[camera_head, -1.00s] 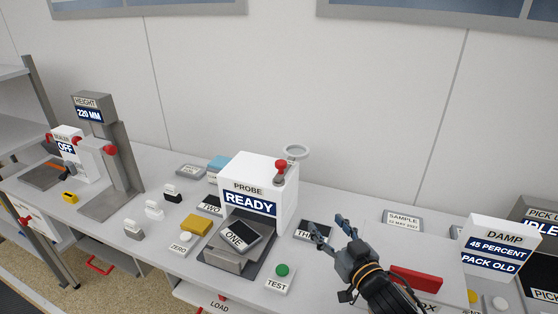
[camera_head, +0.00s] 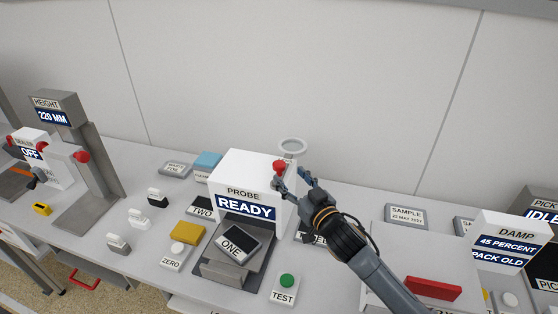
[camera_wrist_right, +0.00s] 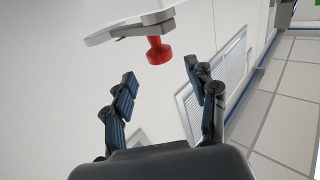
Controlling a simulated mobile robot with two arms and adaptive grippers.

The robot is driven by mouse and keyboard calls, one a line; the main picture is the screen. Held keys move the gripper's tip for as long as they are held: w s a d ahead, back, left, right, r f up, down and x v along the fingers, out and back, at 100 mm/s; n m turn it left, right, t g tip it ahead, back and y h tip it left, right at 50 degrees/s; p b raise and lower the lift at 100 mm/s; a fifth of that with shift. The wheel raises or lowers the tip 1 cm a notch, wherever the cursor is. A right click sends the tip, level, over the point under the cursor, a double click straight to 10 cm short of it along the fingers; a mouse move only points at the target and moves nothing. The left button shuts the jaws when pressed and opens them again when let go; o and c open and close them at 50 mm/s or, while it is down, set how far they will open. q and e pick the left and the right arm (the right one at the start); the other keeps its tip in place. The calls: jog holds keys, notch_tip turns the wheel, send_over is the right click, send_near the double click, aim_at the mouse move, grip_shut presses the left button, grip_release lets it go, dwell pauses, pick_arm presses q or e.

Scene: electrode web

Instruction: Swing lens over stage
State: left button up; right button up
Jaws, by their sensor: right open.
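The lens (camera_head: 292,146) is a pale ring behind the top right of the white probe box (camera_head: 245,172), whose display reads READY. A red knob (camera_head: 280,166) on a short grey arm sits at the box's top right corner. It also shows in the right wrist view as a red knob (camera_wrist_right: 158,50) just beyond the fingers. The stage (camera_head: 215,270) is a grey block at the box's front, bearing a tilted dark plate marked ONE (camera_head: 238,243). My right gripper (camera_head: 292,180) is open and empty, its fingertips close beside the knob; contact cannot be told. My left gripper is out of view.
A TEST button (camera_head: 287,281) and a ZERO button (camera_head: 177,249) flank the stage. A yellow block (camera_head: 188,232) and plate TWO (camera_head: 202,207) lie left. A SAMPLE plate (camera_head: 406,216) and the DAMP box (camera_head: 500,240) stand right. The bench behind the gripper is mostly clear.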

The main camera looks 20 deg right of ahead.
aim_at(283, 168)
jog(key=w, duration=0.3)
jog(key=w+a+p, duration=0.1)
jog(key=w, duration=0.2)
jog(key=shift+a, duration=0.15)
jog(key=shift+w+f, duration=0.1)
jog(key=shift+w, duration=0.4)
jog(key=shift+s, duration=0.1)
grip_shut()
